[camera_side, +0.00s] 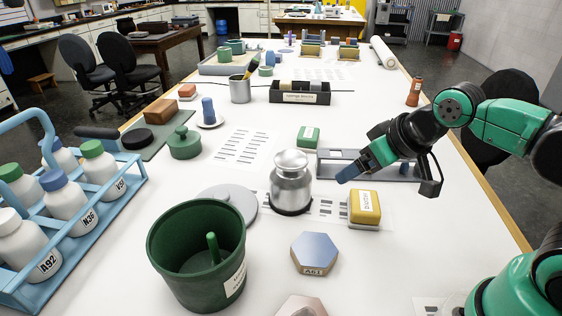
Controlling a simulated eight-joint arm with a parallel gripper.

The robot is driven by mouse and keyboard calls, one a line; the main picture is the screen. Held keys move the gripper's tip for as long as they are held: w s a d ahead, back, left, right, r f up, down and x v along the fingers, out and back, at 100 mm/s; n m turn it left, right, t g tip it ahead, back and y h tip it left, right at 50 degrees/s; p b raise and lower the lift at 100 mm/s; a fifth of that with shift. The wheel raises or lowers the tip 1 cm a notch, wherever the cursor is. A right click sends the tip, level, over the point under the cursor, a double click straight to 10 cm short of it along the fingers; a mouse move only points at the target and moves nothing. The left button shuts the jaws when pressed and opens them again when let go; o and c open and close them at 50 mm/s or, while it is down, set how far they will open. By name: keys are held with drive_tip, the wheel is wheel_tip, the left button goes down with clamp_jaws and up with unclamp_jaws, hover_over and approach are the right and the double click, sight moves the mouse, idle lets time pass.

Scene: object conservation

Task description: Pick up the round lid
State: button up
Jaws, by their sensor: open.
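A flat round grey disc (245,203) that looks like a lid lies on the white table, left of the metal jar. The dark green pot in front hides part of it. A round green piece with a knob (184,145), which also looks like a lid or lidded dish, sits farther back on the left. My gripper (346,176) is open, with blue fingertips pointing down and left. It is above the table, right of the metal jar and behind the yellow block, apart from both round pieces. I see nothing between its fingers.
The dark green pot (196,278) stands front left, the metal jar (290,185) at centre. A yellow block (364,208) and a hexagonal piece (315,254) lie front right. A blue bottle rack (110,211) fills the left. A grey rack (400,174) is beside my gripper.

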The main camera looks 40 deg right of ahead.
drive_tip(key=shift+w, duration=0.1)
drive_tip(key=n+g+y, duration=0.2)
drive_tip(key=n+g, duration=0.1)
drive_tip(key=n, duration=0.1)
hover_over(221, 194)
drive_tip(key=s+d, duration=0.1)
drive_tip(key=s, duration=0.1)
wheel_tip(221, 194, down, 6)
drive_tip(key=shift+s+f, duration=0.1)
drive_tip(key=shift+f, duration=0.1)
drive_tip(key=shift+x, duration=3)
drive_tip(key=shift+c, duration=0.2)
clamp_jaws()
